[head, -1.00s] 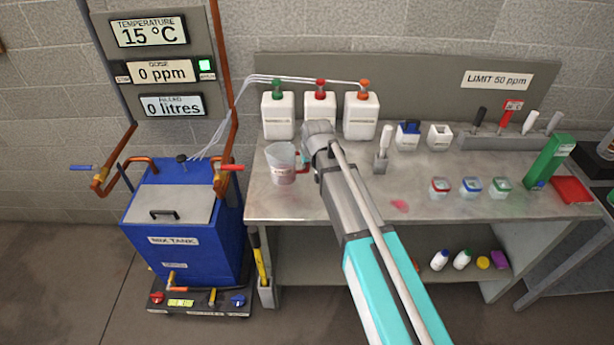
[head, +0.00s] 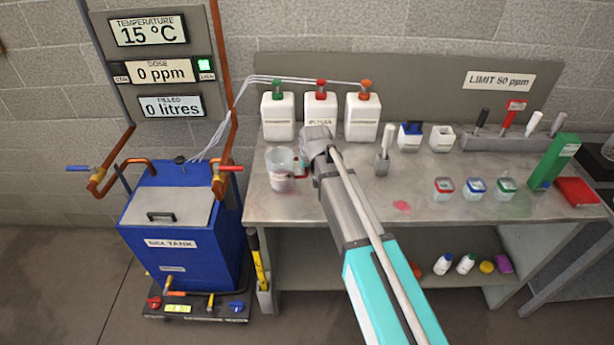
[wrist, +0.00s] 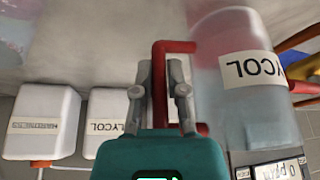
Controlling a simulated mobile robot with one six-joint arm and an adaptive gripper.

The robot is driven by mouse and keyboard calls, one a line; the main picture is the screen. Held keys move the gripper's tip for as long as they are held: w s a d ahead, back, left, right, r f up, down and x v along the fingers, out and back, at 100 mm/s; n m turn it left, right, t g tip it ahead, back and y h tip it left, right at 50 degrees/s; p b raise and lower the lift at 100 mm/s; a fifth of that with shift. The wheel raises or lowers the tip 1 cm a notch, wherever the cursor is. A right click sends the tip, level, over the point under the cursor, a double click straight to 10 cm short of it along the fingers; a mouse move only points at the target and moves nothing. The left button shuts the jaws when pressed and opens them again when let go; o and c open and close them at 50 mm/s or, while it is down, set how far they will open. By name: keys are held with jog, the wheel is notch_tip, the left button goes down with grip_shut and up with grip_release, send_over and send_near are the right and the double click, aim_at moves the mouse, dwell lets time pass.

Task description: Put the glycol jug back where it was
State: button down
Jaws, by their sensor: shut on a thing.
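The glycol jug (head: 281,172) is translucent, with a red handle and a white label. It is at the left end of the steel bench (head: 350,210) in the head view, and looks upright. Whether its base touches the bench is unclear. In the wrist view the jug (wrist: 245,110) shows large at the right, its "GLYCOL" label upside down. My gripper (head: 304,170) is to the right of the jug. In the wrist view its fingers (wrist: 160,75) are shut on the red handle. My wrist partly hides the handle in the head view.
Three white bottles with green, red and orange caps (head: 362,115) stand behind the jug. The blue mix tank (head: 170,225) is left of the bench. A small holder (head: 382,165) and coloured-rim cups (head: 474,188) stand to the right. The bench's front middle is mostly clear.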

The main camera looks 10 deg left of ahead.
jog(key=shift+f+b, duration=0.4)
jog(key=shift+f, duration=0.3)
jog(key=shift+f, duration=0.1)
jog(key=c, duration=0.7)
grip_release()
jog(key=p+v, duration=1.1)
jog(key=v, duration=0.1)
jog(key=shift+a, duration=0.1)
dwell(0.8)
jog(key=s+d+m+g+h, duration=0.1)
jog(key=s+d, duration=0.4)
jog(key=d, duration=0.6)
jog(key=s+d+m+g, duration=0.1)
jog(key=s+d+m, duration=0.2)
jog(key=d, duration=0.8)
jog(key=s+d+f+m+g+h, duration=0.1)
jog(key=s+d+m, duration=0.1)
jog(key=s+d, duration=0.4)
jog(key=shift+s+d+g+h, duration=0.15)
jog(key=shift+s+d+g, duration=0.05)
jog(key=shift+d, duration=1.2)
jog(key=shift+s+d+g+h, duration=0.15)
jog(key=shift+d+g, duration=0.05)
jog(key=shift+d, duration=1.15)
